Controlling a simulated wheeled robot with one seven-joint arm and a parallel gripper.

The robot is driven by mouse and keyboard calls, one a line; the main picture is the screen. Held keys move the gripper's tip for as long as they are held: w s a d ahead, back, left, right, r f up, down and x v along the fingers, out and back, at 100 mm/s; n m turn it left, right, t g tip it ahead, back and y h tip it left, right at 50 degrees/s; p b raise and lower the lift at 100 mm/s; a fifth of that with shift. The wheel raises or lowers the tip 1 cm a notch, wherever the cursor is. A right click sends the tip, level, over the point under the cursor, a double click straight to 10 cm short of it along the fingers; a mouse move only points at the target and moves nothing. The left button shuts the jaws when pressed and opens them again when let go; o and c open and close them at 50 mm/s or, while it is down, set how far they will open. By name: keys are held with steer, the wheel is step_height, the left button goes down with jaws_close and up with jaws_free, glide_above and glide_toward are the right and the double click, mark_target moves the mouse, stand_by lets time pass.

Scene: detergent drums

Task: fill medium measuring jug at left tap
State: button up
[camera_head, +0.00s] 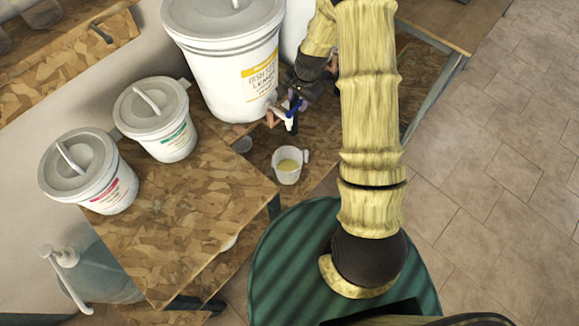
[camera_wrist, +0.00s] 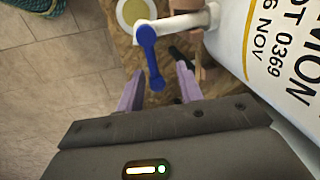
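The medium measuring jug (camera_head: 288,176) is white, upright on the wooden shelf, and has pale yellow liquid in it. It shows partly at the top edge of the wrist view (camera_wrist: 134,12). The tap (camera_wrist: 184,22) is white with a blue lever (camera_wrist: 149,52) and sticks out from a large white drum (camera_head: 222,62). In the head view the jug is just below the tap. My gripper (camera_wrist: 158,88) is open, its purple fingers on either side of the lever's free end; contact cannot be told. I cannot see a stream from the spout.
Two smaller white lidded tubs (camera_head: 160,120) (camera_head: 92,172) stand on a wooden board at left. A pump bottle (camera_head: 90,272) is at lower left. Tiled floor (camera_head: 490,150) is clear at right.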

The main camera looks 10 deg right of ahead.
steer(key=o, duration=0.4)
steer(key=r+p, duration=0.2)
steer(key=r, duration=0.1)
steer(key=r+p, duration=0.1)
steer(key=shift+s+d+r, duration=0.25)
steer(key=shift+s, duration=0.05)
stand_by(0.4)
steer(key=s+r, duration=0.1)
steer(key=r, duration=0.4)
steer(key=d+r+b, duration=0.1)
steer(key=r, duration=0.5)
steer(key=s+d+r+b, duration=0.1)
steer(key=r, duration=0.5)
steer(key=shift+s, duration=0.3)
steer(key=shift+s, duration=0.1)
steer(key=s+a+n, duration=0.1)
steer(key=s+n, duration=0.2)
steer(key=s, duration=0.3)
steer(key=s+a+f+n+h, duration=0.1)
steer(key=s+n, duration=0.2)
steer(key=s, duration=0.3)
steer(key=s+a+f+n, duration=0.1)
steer(key=s+n, duration=0.3)
steer(key=s, duration=0.2)
steer(key=shift+s+a+f+t, duration=0.15)
steer(key=shift+s+f+t, duration=0.05)
steer(key=shift+t, duration=0.2)
